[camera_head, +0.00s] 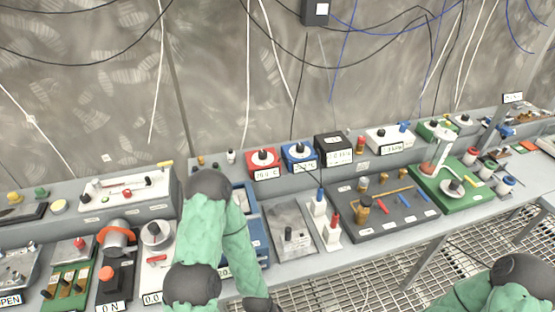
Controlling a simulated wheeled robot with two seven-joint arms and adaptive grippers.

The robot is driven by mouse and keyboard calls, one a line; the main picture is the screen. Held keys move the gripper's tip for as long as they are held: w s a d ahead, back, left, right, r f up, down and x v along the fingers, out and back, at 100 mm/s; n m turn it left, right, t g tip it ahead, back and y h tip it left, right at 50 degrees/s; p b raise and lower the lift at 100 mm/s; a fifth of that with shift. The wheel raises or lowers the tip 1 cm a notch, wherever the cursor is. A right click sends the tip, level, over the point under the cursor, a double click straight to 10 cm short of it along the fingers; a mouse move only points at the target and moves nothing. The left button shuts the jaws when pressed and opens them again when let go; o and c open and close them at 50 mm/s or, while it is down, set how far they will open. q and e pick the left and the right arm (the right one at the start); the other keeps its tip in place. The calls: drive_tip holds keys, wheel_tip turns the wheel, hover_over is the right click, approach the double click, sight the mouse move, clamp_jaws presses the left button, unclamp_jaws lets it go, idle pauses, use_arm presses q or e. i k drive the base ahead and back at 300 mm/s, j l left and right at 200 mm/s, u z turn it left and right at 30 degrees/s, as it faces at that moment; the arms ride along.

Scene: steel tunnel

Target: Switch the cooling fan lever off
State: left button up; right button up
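I cannot tell for sure which control is the cooling fan lever; no readable label names it. A grey box (281,218) with a short dark upright handle (288,233) stands on the bench just right of my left arm. A narrow white base beside it carries a blue-topped post (319,202) and a red-topped post (333,221). My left arm, in green sleeve, rises in the middle, bends at a dark elbow and runs down to the bottom edge. It hides part of a blue device (254,228). Both grippers are outside the picture.
A long grey bench runs along the wall, crowded with devices. On the left are a black unit with an orange knob (107,273) and a green board (70,283). On the right are a dark grey board (376,222) and a green board (470,202). Grating floor (370,285) lies open in front.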

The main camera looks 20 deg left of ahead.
sight(257, 216)
drive_tip(key=u, duration=1.05)
drive_tip(key=l+z, duration=0.15)
